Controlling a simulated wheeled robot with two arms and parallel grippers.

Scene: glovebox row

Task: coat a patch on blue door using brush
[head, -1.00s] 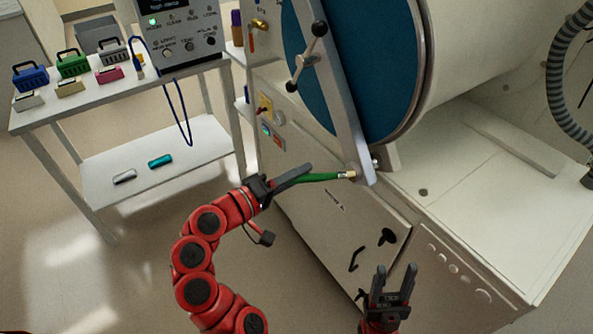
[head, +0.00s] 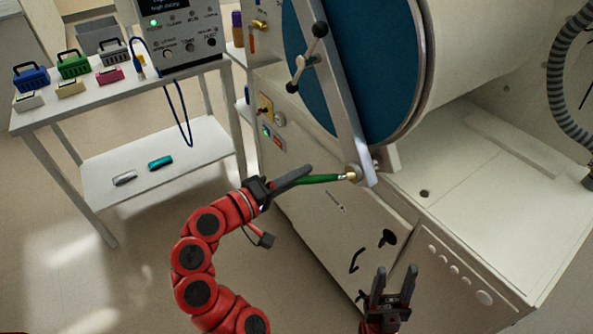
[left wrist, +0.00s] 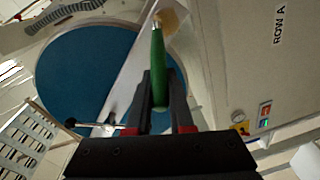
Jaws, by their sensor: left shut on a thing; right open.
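The blue door (head: 343,75) is a round panel on the white cylindrical chamber, crossed by a grey bar with a T-shaped handle. It also shows in the left wrist view (left wrist: 80,75). My left gripper (head: 300,177) is shut on the green-handled brush (head: 320,179), which also shows in the left wrist view (left wrist: 158,70). The brush's tip is at the lower end of the grey bar (head: 345,130), below the blue face. I cannot tell whether it touches the bar. My right gripper (head: 393,285) is open and empty in front of the cabinet.
A white cart (head: 110,95) at the left holds several small coloured cases and a control box (head: 180,35). Its lower shelf bears a grey and a teal item (head: 160,162). A ribbed hose (head: 565,80) hangs at the right. The cabinet top (head: 480,190) is mostly clear.

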